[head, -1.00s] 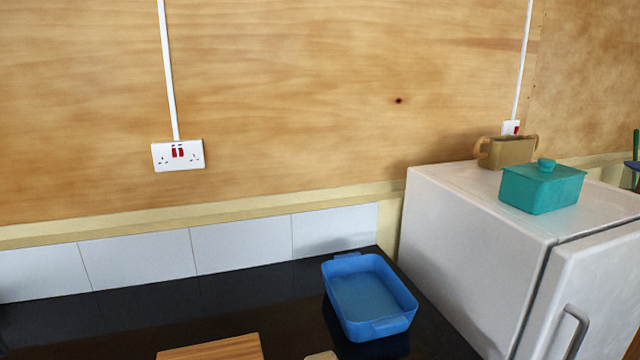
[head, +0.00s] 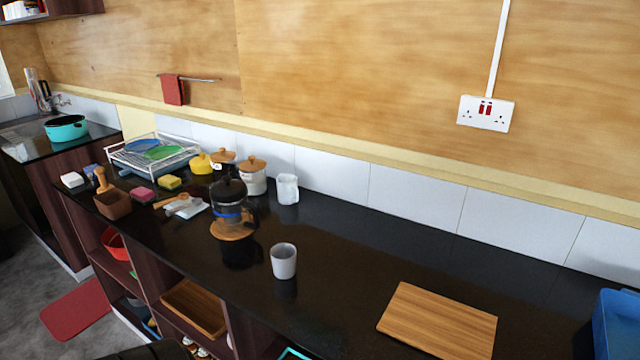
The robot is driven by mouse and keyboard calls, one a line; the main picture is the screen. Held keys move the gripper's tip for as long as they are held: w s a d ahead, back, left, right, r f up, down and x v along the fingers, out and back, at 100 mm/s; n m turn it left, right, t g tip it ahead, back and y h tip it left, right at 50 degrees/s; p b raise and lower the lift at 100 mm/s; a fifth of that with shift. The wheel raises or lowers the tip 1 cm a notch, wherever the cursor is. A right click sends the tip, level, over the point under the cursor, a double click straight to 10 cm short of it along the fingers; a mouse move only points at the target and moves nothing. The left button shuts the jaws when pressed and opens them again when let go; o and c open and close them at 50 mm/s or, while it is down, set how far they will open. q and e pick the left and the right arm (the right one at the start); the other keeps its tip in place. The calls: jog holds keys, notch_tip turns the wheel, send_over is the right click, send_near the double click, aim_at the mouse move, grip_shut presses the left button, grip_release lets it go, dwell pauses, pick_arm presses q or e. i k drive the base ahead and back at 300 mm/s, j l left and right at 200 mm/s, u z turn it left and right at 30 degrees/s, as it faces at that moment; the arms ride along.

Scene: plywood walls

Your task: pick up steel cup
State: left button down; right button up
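A plain light grey cup (head: 284,261), which may be the steel cup, stands upright on the black counter (head: 340,240) near its front edge, in the middle of the head view. A second pale, whitish vessel (head: 288,189) stands farther back against the tiles. I cannot tell for certain which of them is steel. Neither of my grippers shows in the head view.
A French press (head: 230,205) on a wooden round stands left of the grey cup. A cutting board (head: 438,320) lies to the right, with a blue tray (head: 615,325) beyond it. A dish rack (head: 153,153) and lidded jars stand farther left. The counter between cup and board is clear.

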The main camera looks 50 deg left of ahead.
aim_at(283, 255)
jog(key=u, duration=1.8)
